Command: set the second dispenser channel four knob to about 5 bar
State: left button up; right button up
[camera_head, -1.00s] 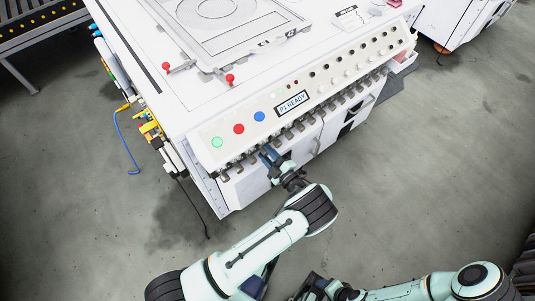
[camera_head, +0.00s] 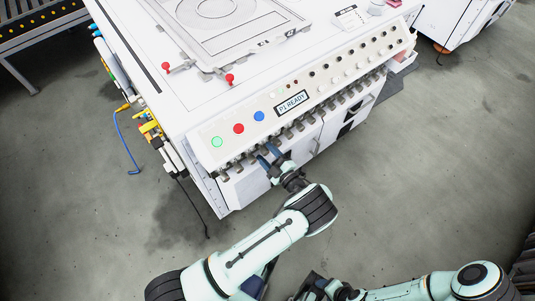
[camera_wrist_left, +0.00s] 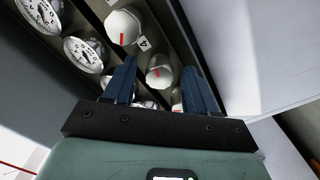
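In the left wrist view, white knobs with red marks stand in a row: one knob (camera_wrist_left: 123,27) at the top, a middle knob (camera_wrist_left: 160,72) and a partly hidden lower one (camera_wrist_left: 177,103). A small "4" label (camera_wrist_left: 143,44) sits between the upper two; I cannot tell which it belongs to. My left gripper (camera_head: 267,153) is open at the front of the white machine (camera_head: 245,188). Its blue fingers stand either side of the middle knob in the wrist view; contact is unclear. My right gripper (camera_head: 316,286) is at the bottom of the head view, its fingers unclear.
White dial gauges (camera_wrist_left: 83,53) run beside the knobs. The sloped panel above has green, red and blue buttons (camera_head: 259,116) and a "P1 READY" display (camera_head: 292,103). Hoses and a blue cable (camera_head: 124,143) hang at the left side. The floor (camera_head: 430,170) at right is clear.

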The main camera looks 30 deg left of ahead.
pick_arm(q)
jog(key=shift+d, duration=0.1)
jog(key=v, duration=1.3)
pick_arm(e)
jog(key=shift+s+a+r, duration=0.2)
jog(key=shift+s+r, duration=0.1)
jog(key=shift+s, duration=0.05)
